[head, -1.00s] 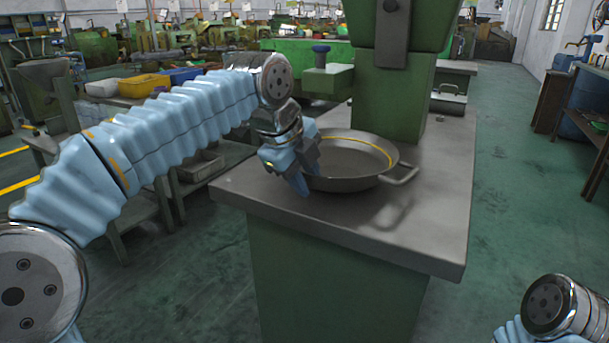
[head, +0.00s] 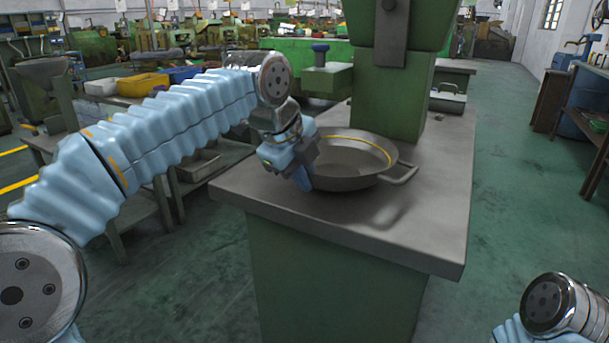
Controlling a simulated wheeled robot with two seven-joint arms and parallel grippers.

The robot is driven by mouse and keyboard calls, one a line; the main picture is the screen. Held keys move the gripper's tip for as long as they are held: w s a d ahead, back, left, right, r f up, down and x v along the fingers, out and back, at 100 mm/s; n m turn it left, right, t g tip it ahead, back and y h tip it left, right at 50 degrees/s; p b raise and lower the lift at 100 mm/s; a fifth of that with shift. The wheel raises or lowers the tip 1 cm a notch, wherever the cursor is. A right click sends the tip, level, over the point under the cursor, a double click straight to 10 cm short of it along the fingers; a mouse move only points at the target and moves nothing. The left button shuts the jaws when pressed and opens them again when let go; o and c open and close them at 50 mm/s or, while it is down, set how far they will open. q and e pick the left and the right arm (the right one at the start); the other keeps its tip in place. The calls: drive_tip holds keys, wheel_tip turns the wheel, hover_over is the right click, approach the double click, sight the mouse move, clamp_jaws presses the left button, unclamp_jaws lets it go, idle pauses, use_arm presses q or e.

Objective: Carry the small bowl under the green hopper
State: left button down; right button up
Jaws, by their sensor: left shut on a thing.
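The bowl (head: 352,161) is a wide, shallow grey metal pan with a yellow line inside its rim and a loop handle at its right. It is upright over the grey top of the green machine stand; I cannot tell whether it touches that top. My left gripper (head: 303,172) is shut on the bowl's left rim, and its fingertips are partly hidden by the gripper body. The green hopper (head: 425,22) is at the top of the view, above a green column (head: 392,95) behind the bowl. My right gripper is out of view; only part of that arm shows at bottom right.
The grey top (head: 425,205) is clear in front of and right of the bowl. A green block with a blue knob (head: 328,78) stands behind it. Bins, including a yellow one (head: 144,85), sit on a bench at left. A dark workbench (head: 590,110) stands at far right.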

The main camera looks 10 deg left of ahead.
sight(321, 187)
use_arm(q)
drive_tip(key=shift+d, duration=0.15)
idle(0.6)
drive_tip(key=shift+w+d+r+p, duration=0.1)
drive_tip(key=shift+w+d+p, duration=0.15)
drive_tip(key=shift+d, duration=0.15)
drive_tip(key=shift+w+d+p, duration=0.1)
drive_tip(key=shift+d+p, duration=0.15)
drive_tip(key=shift+d, duration=0.15)
drive_tip(key=shift+w+d, duration=0.3)
drive_tip(key=shift+d, duration=0.2)
drive_tip(key=c, duration=1.2)
unclamp_jaws()
